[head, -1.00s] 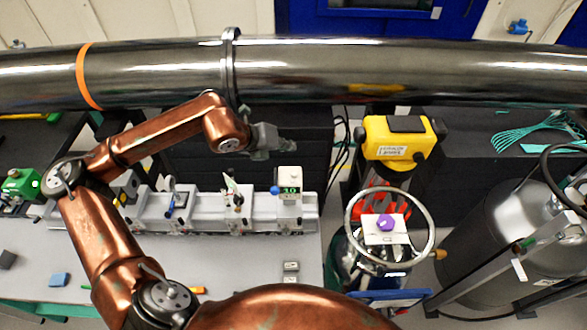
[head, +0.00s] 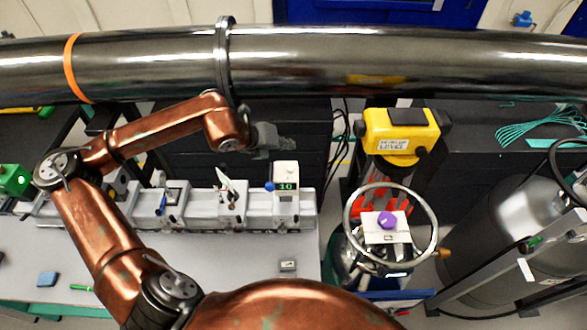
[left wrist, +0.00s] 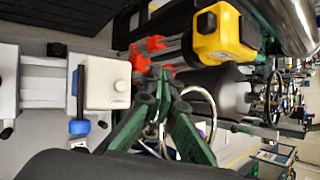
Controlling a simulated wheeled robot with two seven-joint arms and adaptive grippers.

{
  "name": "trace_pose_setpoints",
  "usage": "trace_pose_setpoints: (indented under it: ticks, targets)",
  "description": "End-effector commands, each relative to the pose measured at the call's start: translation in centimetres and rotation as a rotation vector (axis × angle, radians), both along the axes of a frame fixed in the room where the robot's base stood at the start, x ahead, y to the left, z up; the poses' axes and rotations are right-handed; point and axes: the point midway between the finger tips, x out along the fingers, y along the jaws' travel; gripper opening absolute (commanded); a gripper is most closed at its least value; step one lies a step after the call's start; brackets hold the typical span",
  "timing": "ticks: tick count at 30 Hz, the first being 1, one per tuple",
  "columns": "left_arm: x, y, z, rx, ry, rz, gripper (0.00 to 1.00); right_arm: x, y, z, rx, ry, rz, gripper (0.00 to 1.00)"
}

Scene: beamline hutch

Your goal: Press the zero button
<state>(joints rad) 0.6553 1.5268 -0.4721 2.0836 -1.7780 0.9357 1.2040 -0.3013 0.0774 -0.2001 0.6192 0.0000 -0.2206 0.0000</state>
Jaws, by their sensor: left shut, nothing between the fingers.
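A white box (head: 285,175) with a green lit display (head: 287,187) reading 10 stands at the right end of the rail on the bench. A blue knob (head: 269,187) sticks out from its left side. In the left wrist view the box (left wrist: 105,95) shows a small round pale button (left wrist: 121,85) on its top; whether it is the zero button cannot be read. My left gripper (head: 288,144) is shut and empty, just behind and above the box in the head view, apart from it. Its closed fingertips (left wrist: 160,74) show beside the box in the left wrist view. My right gripper is out of view.
A yellow instrument (head: 400,135) and a round handwheel (head: 352,225) stand right of the box. Other optical mounts (head: 170,200) line the rail to its left. The bench front (head: 235,265) is mostly clear.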

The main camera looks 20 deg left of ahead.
Motion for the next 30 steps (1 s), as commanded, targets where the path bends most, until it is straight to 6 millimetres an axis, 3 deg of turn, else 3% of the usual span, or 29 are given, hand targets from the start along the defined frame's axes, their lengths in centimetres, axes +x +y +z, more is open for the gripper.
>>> trace_pose_setpoints:
  ticks: [10,15,30]
  targets:
    - [-0.1,-0.2,-5.0,0.000,0.004,-0.003,0.00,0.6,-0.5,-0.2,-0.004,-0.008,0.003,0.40]
    - [0.1,-0.2,-6.9,0.000,0.000,-0.003,0.00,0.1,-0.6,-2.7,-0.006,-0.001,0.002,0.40]
    - [0.1,-0.2,-7.4,0.000,0.000,-0.004,0.00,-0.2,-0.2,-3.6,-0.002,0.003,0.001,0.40]
